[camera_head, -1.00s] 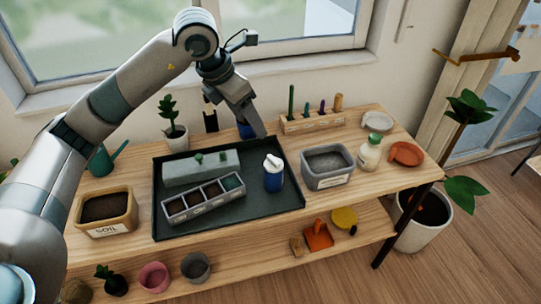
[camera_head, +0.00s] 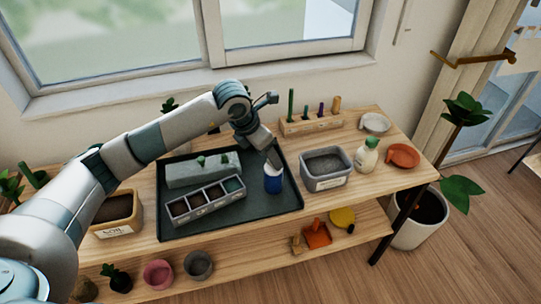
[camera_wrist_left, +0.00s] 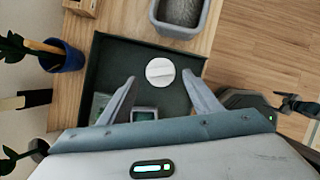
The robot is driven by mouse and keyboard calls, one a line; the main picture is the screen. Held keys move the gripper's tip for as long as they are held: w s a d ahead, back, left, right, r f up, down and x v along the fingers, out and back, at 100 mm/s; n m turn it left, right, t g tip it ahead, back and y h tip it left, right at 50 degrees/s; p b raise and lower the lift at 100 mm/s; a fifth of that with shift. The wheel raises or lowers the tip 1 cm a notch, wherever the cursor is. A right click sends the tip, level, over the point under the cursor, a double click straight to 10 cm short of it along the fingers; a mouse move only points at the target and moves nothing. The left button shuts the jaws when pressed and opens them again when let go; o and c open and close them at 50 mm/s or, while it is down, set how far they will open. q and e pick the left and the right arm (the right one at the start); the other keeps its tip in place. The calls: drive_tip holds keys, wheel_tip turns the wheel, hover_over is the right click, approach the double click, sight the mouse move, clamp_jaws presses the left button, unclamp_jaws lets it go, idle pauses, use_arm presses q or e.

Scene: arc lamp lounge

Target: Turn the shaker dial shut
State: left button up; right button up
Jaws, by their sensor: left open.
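The blue shaker (camera_head: 273,184) stands upright on the dark tray (camera_head: 230,225), right of the seed box. My left gripper (camera_head: 274,161) is over the shaker's top, pointing down. In the left wrist view my left gripper (camera_wrist_left: 160,77) is open, with a finger on either side of the dial and gaps between. I cannot tell whether the fingertips are down at the dial's height. My right gripper is not in view.
A grey tub (camera_head: 326,168) stands close right of the shaker. The four-cell box (camera_head: 207,200) and a grey block (camera_head: 190,171) lie left on the tray.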

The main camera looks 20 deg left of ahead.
sight(270, 168)
use_arm(q)
drive_tip(key=shift+p+x, duration=0.35)
drive_tip(key=shift+x, duration=1.4)
drive_tip(key=shift+r, duration=0.1)
drive_tip(key=c, duration=1.1)
drive_tip(key=shift+a+f+m+b, duration=0.1)
drive_tip(key=shift+f+m+b, duration=0.25)
drive_tip(key=shift+b, duration=0.9)
drive_tip(key=shift+r+p, duration=0.3)
drive_tip(key=shift+r, duration=0.05)
drive_tip(key=o, duration=1.1)
drive_tip(key=shift+r, duration=0.15)
